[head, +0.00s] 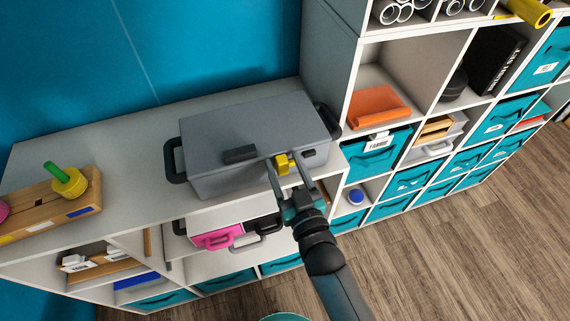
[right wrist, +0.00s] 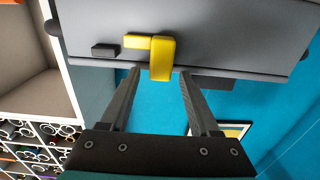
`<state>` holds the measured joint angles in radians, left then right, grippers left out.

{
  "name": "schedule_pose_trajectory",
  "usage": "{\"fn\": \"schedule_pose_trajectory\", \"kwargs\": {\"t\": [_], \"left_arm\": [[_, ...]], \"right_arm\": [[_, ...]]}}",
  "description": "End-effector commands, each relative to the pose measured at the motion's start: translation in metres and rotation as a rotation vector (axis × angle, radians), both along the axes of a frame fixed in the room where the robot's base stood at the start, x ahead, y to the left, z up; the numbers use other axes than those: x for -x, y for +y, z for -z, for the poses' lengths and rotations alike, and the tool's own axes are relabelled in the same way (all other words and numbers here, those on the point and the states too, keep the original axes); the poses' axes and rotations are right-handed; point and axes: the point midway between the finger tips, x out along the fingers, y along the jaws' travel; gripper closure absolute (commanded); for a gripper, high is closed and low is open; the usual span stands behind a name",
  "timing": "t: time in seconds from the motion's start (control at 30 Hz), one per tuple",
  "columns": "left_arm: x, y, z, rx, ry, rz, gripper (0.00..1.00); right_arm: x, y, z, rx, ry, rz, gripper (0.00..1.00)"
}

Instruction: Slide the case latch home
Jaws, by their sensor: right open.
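The grey case (head: 245,125) stands shut-lidded on the grey shelf top, with a dark handle at each end. A yellow latch (head: 282,164) sits on its front, right of a dark block on the front edge. In the right wrist view the latch (right wrist: 162,58) has a tab and a short bar to its left, with a dark block (right wrist: 105,50) farther left. My right gripper (head: 291,178) is open in front of the case, its fingers on either side of the latch. In the right wrist view the open fingertips (right wrist: 160,72) flank the yellow tab with gaps. My left gripper is not in view.
A wooden rack (head: 50,205) with a yellow and green piece stands at the left of the shelf top (head: 140,145). Shelf cubbies with teal bins (head: 380,152) rise at the right. A pink-fronted box (head: 215,238) sits below the case. Wooden floor is open at lower right.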

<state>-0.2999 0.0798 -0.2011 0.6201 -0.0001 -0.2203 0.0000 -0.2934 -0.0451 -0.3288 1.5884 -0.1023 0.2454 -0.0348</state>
Motion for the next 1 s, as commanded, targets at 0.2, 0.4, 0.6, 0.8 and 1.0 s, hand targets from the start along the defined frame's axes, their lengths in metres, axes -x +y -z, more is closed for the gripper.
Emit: {"fn": "schedule_pose_trajectory", "kwargs": {"t": [0.2, 0.4, 0.6, 0.8, 1.0], "left_arm": [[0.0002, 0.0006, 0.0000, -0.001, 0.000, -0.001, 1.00], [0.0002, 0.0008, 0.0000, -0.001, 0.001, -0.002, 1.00], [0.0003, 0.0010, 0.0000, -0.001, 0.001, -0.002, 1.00], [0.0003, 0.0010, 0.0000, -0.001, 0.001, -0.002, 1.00], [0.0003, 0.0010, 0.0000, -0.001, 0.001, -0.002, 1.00]], "right_arm": [[-0.0012, 0.0003, 0.0001, 0.000, 0.000, 0.000, 0.38], [-0.0010, 0.0001, 0.0001, 0.000, 0.000, 0.000, 0.53], [-0.0008, 0.0001, 0.0001, 0.001, 0.000, 0.000, 0.76], [-0.0007, 0.0000, 0.0001, 0.001, 0.000, 0.000, 0.98], [-0.0008, -0.0001, 0.0002, 0.001, 0.000, 0.000, 1.00]]}}
